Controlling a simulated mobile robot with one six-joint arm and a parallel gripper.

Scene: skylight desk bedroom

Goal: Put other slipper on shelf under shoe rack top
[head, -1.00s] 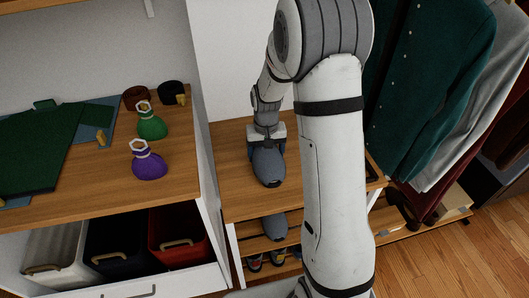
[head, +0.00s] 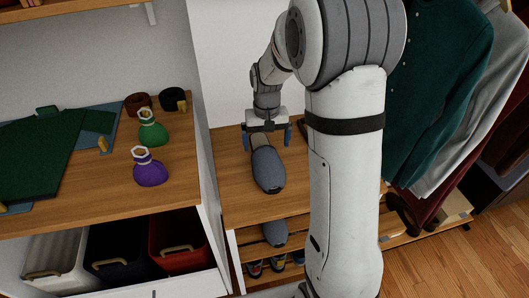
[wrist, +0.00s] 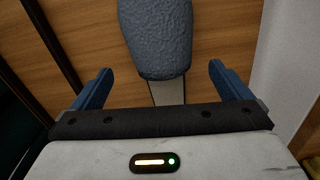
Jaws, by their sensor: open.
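A blue-grey slipper (head: 267,170) lies on the wooden top of the shoe rack (head: 235,205), its toe toward the rack's front edge. Another grey slipper (head: 274,231) sits on the shelf just under the top, its toe showing. My gripper (head: 266,135) is open over the heel end of the upper slipper, with blue fingers apart on both sides of it. In the wrist view, the slipper (wrist: 157,40) lies between and beyond the open fingers (wrist: 158,85), touching neither finger. The rear of the lower slipper is hidden under the top.
Colourful shoes (head: 277,265) stand on a lower rack level. A desk (head: 180,193) with green and purple pouches and storage bins stands left of the rack. Hanging clothes (head: 440,100) are at the right. My arm hides the rack's right part.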

